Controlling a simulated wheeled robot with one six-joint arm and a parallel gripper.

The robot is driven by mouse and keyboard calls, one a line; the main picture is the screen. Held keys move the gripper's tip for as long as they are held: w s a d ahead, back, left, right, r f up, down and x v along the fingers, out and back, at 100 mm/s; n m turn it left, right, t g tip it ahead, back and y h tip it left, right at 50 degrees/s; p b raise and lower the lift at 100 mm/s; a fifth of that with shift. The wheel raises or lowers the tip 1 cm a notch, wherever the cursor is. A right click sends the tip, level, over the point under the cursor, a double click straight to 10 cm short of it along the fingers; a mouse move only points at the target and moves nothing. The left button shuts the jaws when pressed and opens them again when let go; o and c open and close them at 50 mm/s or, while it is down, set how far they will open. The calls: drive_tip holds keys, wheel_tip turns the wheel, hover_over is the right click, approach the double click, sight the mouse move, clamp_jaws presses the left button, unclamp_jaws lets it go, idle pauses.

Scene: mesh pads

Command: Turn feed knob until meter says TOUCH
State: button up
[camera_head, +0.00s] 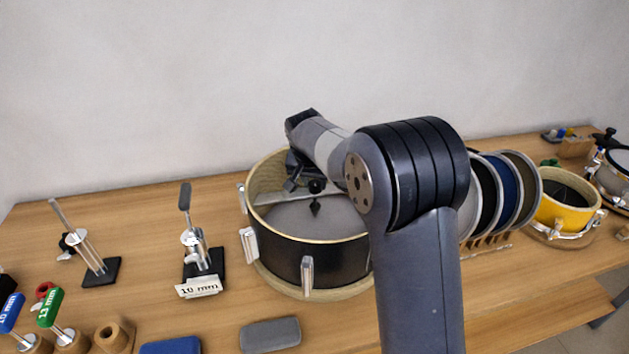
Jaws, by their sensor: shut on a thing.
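An open drum shell (315,272), black outside with a pale wooden rim, stands on the bench. A thin bar (275,200) spans its opening, with a small dark knob (316,186) on it. A dark pointed piece (315,207) shows just below the knob, over the grey floor of the drum. My gripper (303,184) is over the drum at the bar and is shut on what looks like the dark knob. The fingertips are small and partly hidden by my wrist. I see no meter or readable TOUCH sign.
At left stand two metal tools on black bases, one (203,252) with a "10 mm" card (199,287). Blue and green handled tools (48,310) sit front left. Right of my arm are a disc rack (510,190) and a yellow drum (565,208). Bench between left tools is clear.

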drive_tip(key=o, duration=1)
drive_tip(key=v, duration=1.1)
drive_tip(key=shift+f, duration=0.15)
drive_tip(key=x, duration=1)
drive_tip(key=shift+w+f, duration=0.1)
drive_tip(key=shift+f, duration=0.05)
drive_tip(key=shift+w+f, duration=0.1)
drive_tip(key=shift+f, duration=0.1)
drive_tip(key=shift+n, duration=0.3)
